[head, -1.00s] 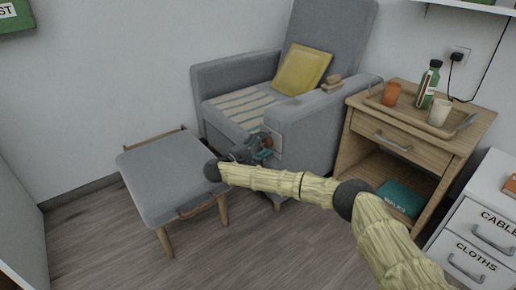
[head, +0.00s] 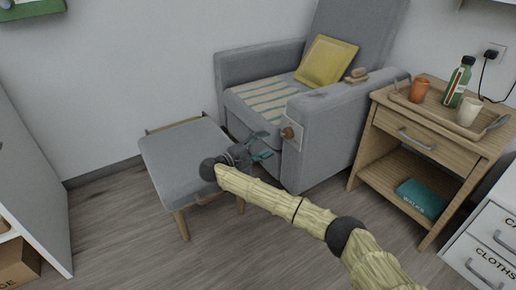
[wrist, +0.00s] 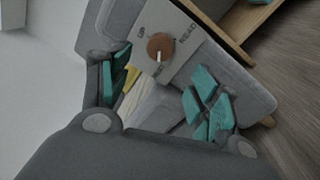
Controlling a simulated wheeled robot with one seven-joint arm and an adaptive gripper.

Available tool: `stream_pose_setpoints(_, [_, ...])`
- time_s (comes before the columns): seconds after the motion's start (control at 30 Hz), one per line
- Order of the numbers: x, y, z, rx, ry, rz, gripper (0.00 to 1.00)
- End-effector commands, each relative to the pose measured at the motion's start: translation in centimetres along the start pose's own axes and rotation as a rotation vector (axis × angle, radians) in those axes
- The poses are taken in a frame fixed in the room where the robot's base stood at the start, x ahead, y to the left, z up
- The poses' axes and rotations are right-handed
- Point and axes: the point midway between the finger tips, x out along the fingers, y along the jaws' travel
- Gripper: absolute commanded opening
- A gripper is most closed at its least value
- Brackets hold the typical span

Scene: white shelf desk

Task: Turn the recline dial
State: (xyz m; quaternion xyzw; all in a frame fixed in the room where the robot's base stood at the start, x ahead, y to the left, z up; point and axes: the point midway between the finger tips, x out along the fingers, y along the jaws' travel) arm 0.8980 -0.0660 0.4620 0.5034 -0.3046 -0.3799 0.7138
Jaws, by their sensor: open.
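The recline dial (head: 287,133) is a round brown knob on a pale plate (head: 293,142) at the front of the grey armchair's near armrest. In the wrist view the dial (wrist: 160,47) has a white pointer aimed at the lower lettering on its plate. "UP" and "READ" show beside it, and the third label is partly covered. My gripper (head: 262,147) is open and empty, just left of and below the dial, apart from it. In the wrist view its teal finger pads (wrist: 160,92) are spread wide, with the dial beyond them near the top.
A grey footstool (head: 185,160) stands left of my gripper. A wooden side table (head: 385,150) right of the armchair (head: 345,125) bears a tray (head: 488,122) with cups and a green bottle. Floor in front is clear.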

Motion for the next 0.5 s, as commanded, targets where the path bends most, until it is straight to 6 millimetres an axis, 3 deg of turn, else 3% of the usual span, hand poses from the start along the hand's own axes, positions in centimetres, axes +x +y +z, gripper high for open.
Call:
stream_pose_setpoints(0.2, [-2.1,-0.1,0.0,0.0,0.001,-0.001,0.63])
stream_pose_setpoints(0.5, [-2.5,0.0,0.0,-0.001,0.0,-0.001,0.63])
